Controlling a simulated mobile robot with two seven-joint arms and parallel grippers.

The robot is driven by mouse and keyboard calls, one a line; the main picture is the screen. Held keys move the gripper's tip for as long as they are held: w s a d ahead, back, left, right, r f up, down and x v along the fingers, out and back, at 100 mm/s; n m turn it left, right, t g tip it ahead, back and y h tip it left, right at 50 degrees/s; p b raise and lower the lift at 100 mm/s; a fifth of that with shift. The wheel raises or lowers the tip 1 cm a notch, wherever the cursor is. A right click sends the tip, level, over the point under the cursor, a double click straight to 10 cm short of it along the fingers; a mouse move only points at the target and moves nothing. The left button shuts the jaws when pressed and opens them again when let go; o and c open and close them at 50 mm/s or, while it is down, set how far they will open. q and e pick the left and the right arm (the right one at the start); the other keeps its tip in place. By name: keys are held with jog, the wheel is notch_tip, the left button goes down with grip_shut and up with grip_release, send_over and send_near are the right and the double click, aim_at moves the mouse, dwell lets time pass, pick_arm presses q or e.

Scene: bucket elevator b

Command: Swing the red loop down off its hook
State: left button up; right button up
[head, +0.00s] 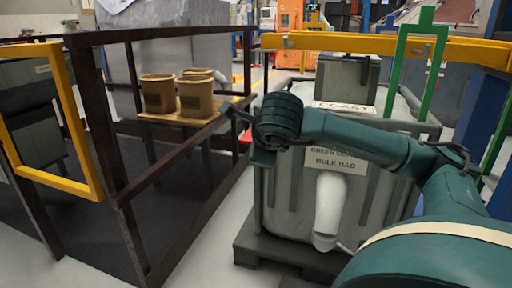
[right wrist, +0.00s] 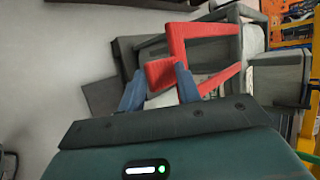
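The red loop (right wrist: 178,42) is a flat-sided frame in the right wrist view. Its thick near corner lies between the two blue fingers of my right gripper (right wrist: 160,78). The fingertips appear to touch that corner on both sides. Only a scrap of red (head: 245,137) shows there, behind the gripper. The hook cannot be made out. My left gripper is not in view.
A yellow rail (head: 375,44) and a green loop (head: 432,50) stand over the bulk bag bin (head: 290,200). A dark frame (head: 110,130) stands at left, with a yellow loop (head: 60,182) and several tan buckets (head: 158,94) on a board. Grey floor shows between frame and bin.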

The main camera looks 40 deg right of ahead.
jog(key=p+v, duration=0.2)
jog(key=v, duration=0.8)
jog(key=shift+p, duration=0.35)
jog(key=shift+a+f, duration=0.1)
jog(key=shift+a, duration=0.05)
